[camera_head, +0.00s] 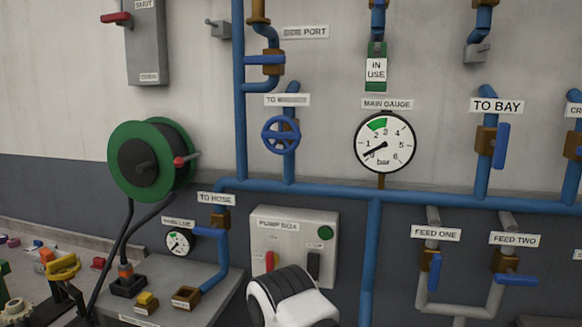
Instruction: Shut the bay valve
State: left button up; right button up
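The bay valve (487,141) is a brass body on a vertical blue pipe under the "TO BAY" label (497,106), at the right of the head view. Its blue lever handle (501,146) stands upright, in line with the pipe. Nothing touches the handle. Neither of my grippers shows. A white and black rounded part at the bottom middle looks like a link of my own arm; no fingers are visible on it.
The main gauge (384,142) hangs left of the bay valve, its needle low near 0. Feed one (430,260) and feed two (505,261) valves sit below. A blue pipe (330,190) runs along the wall. The pump box (294,240) and hose reel (145,160) are farther left.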

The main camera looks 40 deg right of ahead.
aim_at(500, 144)
jog(key=z, duration=0.45)
jog(key=l+z, duration=0.1)
jog(key=z, duration=1.6)
jog(key=i+l, duration=0.05)
jog(key=i, duration=0.05)
